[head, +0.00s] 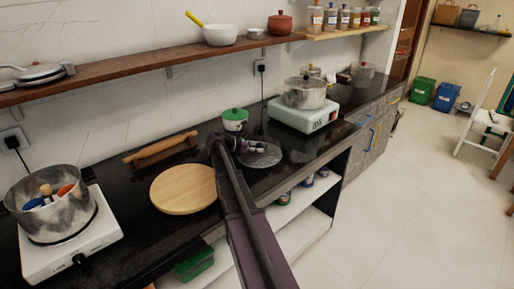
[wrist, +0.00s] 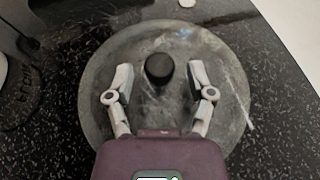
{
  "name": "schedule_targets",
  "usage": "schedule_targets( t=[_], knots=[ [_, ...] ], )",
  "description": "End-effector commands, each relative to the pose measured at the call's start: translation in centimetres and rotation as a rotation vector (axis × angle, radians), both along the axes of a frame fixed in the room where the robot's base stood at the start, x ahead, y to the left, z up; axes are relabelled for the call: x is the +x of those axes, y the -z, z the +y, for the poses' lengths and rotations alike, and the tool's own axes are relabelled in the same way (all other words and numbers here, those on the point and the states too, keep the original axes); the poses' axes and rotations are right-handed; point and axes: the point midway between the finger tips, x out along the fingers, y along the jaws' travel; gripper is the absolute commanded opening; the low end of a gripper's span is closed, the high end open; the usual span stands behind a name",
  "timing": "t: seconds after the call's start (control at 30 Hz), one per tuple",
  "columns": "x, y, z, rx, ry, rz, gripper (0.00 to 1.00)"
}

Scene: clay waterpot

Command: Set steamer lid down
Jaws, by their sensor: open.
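The steamer lid (wrist: 222,75) is a round grey metal disc with a black knob (wrist: 159,68) in its middle. In the head view the lid (head: 266,158) lies flat on the black counter, right of the wooden board. My gripper (wrist: 160,72) is over the lid, its two fingers spread on either side of the knob with gaps showing on both sides. In the head view my gripper (head: 256,147) partly covers the lid. A steamer pot (head: 305,97) stands on the white stove behind and to the right.
A green-lidded pot (head: 235,122) stands close behind my gripper. A round wooden board (head: 184,188) and a rolling pin (head: 160,148) lie to the left. The counter's front edge (head: 312,160) is near the lid.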

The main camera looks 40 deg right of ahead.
Motion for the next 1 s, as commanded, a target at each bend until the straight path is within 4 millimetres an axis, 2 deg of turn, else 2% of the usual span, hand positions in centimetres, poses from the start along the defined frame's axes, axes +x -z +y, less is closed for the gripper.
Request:
schedule_targets(
  t=[0.27, 0.7, 1.0],
  knots=[
    [0.4, -1.3, 2.3, 0.0, -0.001, 0.001, 0.7],
    [1.6, -4.0, 8.6, 0.0, -0.002, 0.0, 0.7],
    [2.0, -4.7, 10.7, 0.0, 0.0, 0.0, 0.7]
  ],
)
